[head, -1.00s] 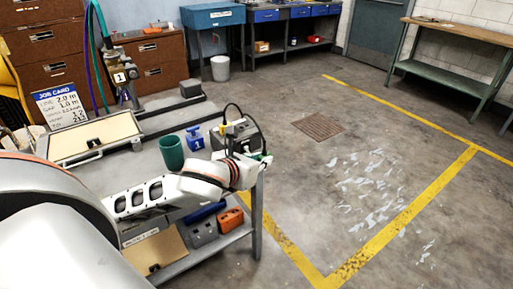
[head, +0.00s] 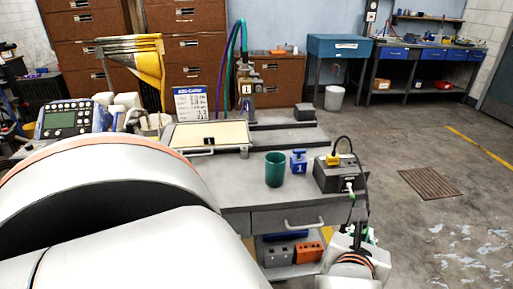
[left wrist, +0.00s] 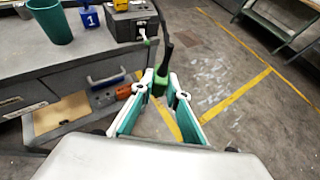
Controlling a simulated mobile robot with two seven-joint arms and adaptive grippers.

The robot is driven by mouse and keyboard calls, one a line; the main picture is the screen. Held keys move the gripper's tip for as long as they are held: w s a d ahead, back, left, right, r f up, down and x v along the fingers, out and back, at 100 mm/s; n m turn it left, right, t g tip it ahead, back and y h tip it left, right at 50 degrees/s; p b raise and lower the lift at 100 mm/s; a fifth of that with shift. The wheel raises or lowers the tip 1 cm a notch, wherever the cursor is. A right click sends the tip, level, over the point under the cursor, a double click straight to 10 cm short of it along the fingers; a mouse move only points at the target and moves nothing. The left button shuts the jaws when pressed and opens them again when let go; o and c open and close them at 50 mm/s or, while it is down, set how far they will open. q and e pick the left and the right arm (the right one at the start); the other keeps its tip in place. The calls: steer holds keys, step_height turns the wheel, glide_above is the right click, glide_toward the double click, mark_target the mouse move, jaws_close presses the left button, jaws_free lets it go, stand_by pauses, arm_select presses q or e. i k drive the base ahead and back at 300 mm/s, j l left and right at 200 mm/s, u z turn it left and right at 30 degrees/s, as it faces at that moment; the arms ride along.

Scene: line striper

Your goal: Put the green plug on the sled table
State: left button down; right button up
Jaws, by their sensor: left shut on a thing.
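My left gripper (left wrist: 162,92) has teal-padded fingers and is shut on the green plug (left wrist: 160,83), which has a black cable running up from it. The gripper is beyond the right end of a grey table (head: 235,192), over the floor. In the head view my left gripper (head: 358,236) is at the lower right, and the held plug is hard to make out. A grey railed surface (head: 290,138) with a dark block (head: 304,112) lies behind the table; I cannot tell which surface is the sled table. My right gripper is not in view.
The table holds a dark box (head: 335,178) with a yellow plug (head: 333,160) and a green-and-white connector (head: 349,187), a blue block (head: 298,162), a teal cup (head: 275,169) and a beige-lidded case (head: 205,135). A drawer handle (head: 303,224) juts out. Floor is clear at right.

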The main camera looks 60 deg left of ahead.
mark_target(224, 184)
steer(key=u, duration=1.15)
steer(key=i+l+u, duration=0.15)
steer(key=u, duration=0.15)
steer(key=i+l+u, duration=0.3)
steer(key=i+l, duration=0.4)
